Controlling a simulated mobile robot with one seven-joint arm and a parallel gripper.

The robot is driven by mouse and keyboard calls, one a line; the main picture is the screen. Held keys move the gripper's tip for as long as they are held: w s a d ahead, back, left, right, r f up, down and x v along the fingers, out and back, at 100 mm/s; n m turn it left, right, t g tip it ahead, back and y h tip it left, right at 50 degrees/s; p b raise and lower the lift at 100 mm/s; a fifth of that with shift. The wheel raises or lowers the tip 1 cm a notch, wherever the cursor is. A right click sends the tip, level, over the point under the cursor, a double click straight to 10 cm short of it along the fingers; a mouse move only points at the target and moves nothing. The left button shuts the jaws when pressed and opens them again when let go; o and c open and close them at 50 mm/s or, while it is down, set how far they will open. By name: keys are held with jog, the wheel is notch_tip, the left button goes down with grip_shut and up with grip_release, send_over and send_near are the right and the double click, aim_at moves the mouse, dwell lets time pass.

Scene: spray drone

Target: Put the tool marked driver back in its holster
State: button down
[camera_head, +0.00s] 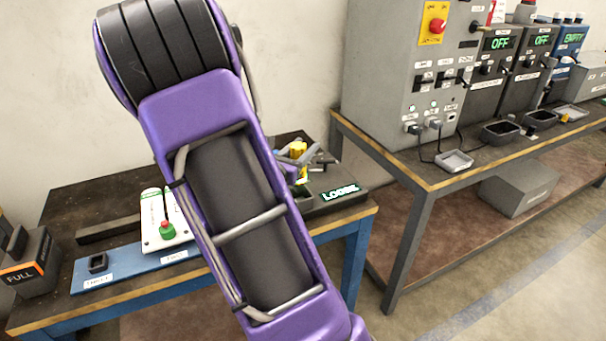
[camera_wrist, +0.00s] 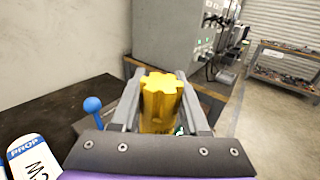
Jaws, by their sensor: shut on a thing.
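My gripper (camera_wrist: 160,82) is shut on a yellow fluted tool (camera_wrist: 159,103), which stands between its two grey fingers in the wrist view. In the head view my gripper (camera_head: 310,158) is partly hidden behind my purple arm, and a bit of the yellow tool (camera_head: 299,149) shows there. The tool is over or close to a dark box (camera_head: 325,207) with a lit LOOSE sign on the bench. An opening shows in that box just below the gripper. I cannot read a driver mark on the tool, nor tell whether its lower end is inside the opening.
The dark bench top (camera_head: 65,205) carries a white board with a red and green knob (camera_head: 167,230), a blue labelled strip (camera_head: 130,268) and a FULL box (camera_head: 30,265). A blue ball knob (camera_wrist: 93,104) is left of the gripper. A grey control cabinet (camera_head: 400,70) stands right.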

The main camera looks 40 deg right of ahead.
jog(key=shift+f+b, duration=0.5)
jog(key=shift+f, duration=1.75)
jog(key=shift+f, duration=0.2)
jog(key=shift+c, duration=2)
grip_release()
jog(key=p+v, duration=0.1)
jog(key=v, duration=1.1)
jog(key=shift+r, duration=0.2)
